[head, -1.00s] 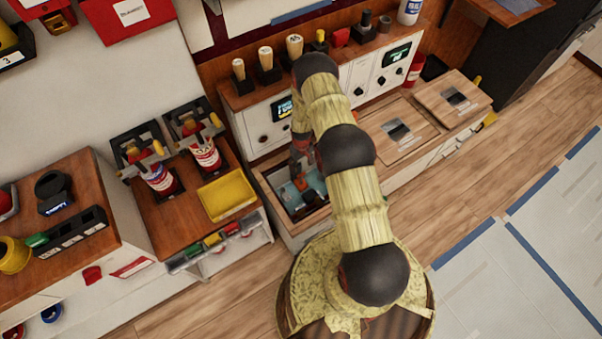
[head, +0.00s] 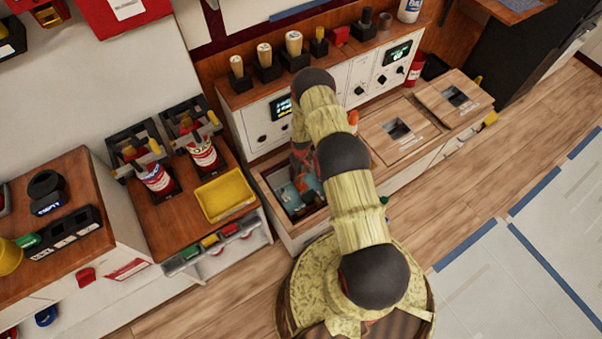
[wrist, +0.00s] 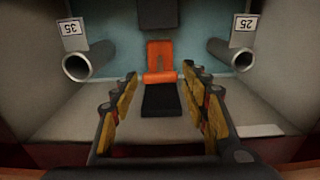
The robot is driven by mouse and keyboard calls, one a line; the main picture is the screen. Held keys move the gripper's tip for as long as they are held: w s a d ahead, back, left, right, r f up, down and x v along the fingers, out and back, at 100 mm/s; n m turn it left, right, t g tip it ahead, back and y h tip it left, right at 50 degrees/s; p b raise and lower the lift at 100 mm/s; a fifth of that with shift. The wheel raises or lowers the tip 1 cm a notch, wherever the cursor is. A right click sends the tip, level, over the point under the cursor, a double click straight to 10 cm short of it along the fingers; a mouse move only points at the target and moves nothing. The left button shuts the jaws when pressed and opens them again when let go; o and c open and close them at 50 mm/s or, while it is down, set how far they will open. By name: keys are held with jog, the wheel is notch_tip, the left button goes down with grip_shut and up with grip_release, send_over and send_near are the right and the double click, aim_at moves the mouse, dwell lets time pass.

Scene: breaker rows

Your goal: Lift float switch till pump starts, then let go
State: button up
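The float switch appears to be the orange piece (wrist: 160,60) with a black block (wrist: 161,99) below it, in the middle of the wrist view. It lies ahead of and between my gripper's (wrist: 158,80) two yellow-padded fingers, which are spread apart. I see a gap on both sides, and no finger touches it. In the head view my arm reaches into the open well (head: 282,212) in the bench, and covers most of the gripper and the switch there. I cannot make out the pump.
Grey pipe ends labelled 35 (wrist: 76,67) and 25 (wrist: 238,55) jut out on either side of the switch. A dark block (wrist: 157,14) sits above it. Wooden lids (head: 402,130) lie right of the well, and a yellow tray (head: 225,195) stands to its left.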

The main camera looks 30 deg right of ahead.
grip_shut()
dwell(0.5)
